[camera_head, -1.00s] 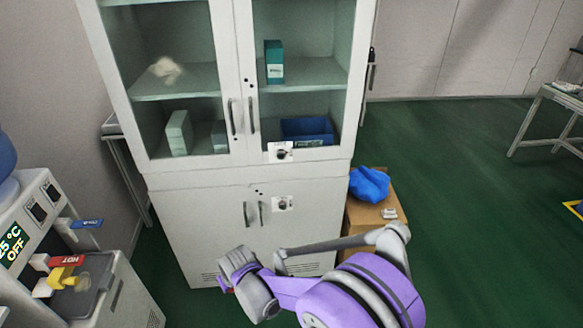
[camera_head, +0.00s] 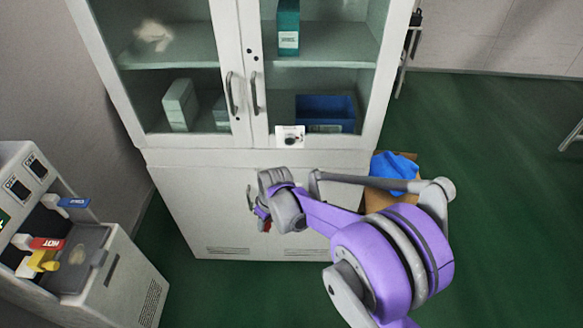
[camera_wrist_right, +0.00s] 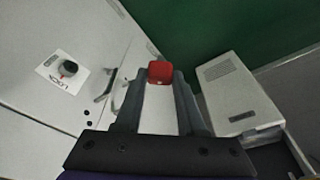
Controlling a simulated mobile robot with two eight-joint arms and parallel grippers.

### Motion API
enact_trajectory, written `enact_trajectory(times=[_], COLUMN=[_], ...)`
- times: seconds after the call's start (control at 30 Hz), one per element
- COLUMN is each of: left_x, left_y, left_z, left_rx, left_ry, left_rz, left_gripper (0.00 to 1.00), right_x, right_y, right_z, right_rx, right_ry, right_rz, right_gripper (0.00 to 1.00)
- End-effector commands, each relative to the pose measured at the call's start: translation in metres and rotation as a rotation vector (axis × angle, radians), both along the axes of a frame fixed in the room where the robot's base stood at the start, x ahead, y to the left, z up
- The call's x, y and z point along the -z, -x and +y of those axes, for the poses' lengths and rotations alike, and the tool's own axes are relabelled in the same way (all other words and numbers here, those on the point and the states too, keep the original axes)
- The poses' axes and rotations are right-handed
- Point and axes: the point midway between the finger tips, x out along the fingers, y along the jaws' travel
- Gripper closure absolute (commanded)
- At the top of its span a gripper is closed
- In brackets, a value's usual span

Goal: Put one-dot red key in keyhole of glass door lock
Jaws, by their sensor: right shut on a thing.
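The glass door lock (camera_head: 290,137) is a white plate with a dark round centre at the bottom of the cabinet's right glass door. My right gripper (camera_head: 262,219) is in front of the lower white doors, below and left of that lock, apart from it. In the right wrist view the gripper (camera_wrist_right: 160,82) is shut on a red key (camera_wrist_right: 160,72), whose red block shows between the fingertips. A pale mark shows on it, but I cannot count its dots. A lock plate (camera_wrist_right: 62,72) marked LOCK is on the white door at left. My left gripper is not in view.
The white cabinet (camera_head: 200,205) has glass doors with handles (camera_head: 254,93) left of the lock. A water dispenser (camera_head: 75,240) stands at the left front. A blue item (camera_head: 395,165) lies on a brown box at right. Green floor is clear at right.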

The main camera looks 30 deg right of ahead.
Motion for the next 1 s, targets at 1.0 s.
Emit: enact_trajectory(times=[1.0], left_x=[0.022], left_y=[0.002], left_z=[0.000], left_rx=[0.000], left_ry=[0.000], left_rz=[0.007], left_gripper=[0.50], right_x=[-0.147], right_y=[-0.020], right_z=[-0.088], right_rx=[-1.831], right_ry=[1.665], right_rz=[0.211], right_gripper=[1.00])
